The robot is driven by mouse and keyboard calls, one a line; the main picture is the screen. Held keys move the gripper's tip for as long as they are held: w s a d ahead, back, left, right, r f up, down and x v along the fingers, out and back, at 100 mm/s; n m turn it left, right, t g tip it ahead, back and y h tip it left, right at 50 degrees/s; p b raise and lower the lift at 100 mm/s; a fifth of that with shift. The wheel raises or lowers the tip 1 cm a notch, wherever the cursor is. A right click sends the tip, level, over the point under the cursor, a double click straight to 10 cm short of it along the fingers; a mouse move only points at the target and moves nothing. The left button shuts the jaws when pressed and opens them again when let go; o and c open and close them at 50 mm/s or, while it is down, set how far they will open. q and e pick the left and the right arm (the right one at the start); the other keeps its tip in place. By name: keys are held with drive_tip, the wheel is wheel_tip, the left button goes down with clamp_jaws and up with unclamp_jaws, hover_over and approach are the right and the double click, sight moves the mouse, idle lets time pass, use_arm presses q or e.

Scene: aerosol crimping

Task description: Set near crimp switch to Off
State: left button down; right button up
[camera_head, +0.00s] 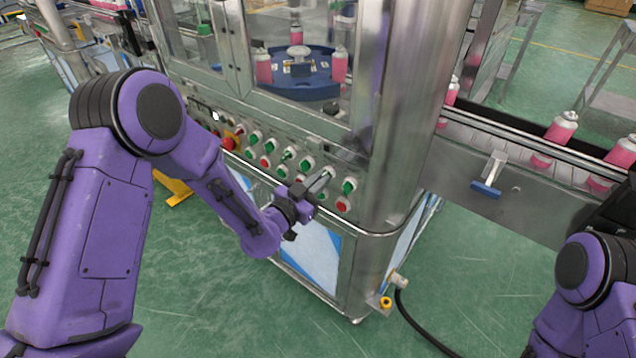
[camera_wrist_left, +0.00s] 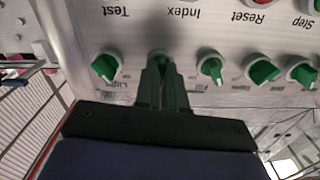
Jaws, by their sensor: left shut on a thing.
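The control panel (camera_head: 272,160) on the steel machine carries rows of green rotary switches and red and green buttons. My left gripper (camera_head: 325,180) is at the right part of the panel. In the left wrist view, where the lettering is upside down, the left gripper (camera_wrist_left: 160,80) is shut on a green rotary switch (camera_wrist_left: 160,57). This switch stands between the Light switch (camera_wrist_left: 103,68) and the Fill switch (camera_wrist_left: 211,69). The gripper covers its own label, so its name and setting cannot be read.
Close neighbours include more green switches (camera_wrist_left: 263,72) and the Reset button (camera_wrist_left: 258,4). A red emergency button (camera_head: 228,144) is left on the panel. A conveyor (camera_head: 520,160) with pink cans (camera_head: 553,138) runs at right. Green floor (camera_head: 480,280) is open in front.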

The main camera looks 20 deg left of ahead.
use_arm(q)
drive_tip(key=shift+n, duration=3.8)
drive_tip(key=c, duration=1.2)
unclamp_jaws()
drive_tip(key=shift+s+a+b, duration=0.1)
drive_tip(key=shift+s+b, duration=0.05)
drive_tip(key=shift+b, duration=0.15)
drive_tip(key=b+v, duration=0.2)
drive_tip(key=v, duration=0.8)
drive_tip(key=shift+s, duration=0.15)
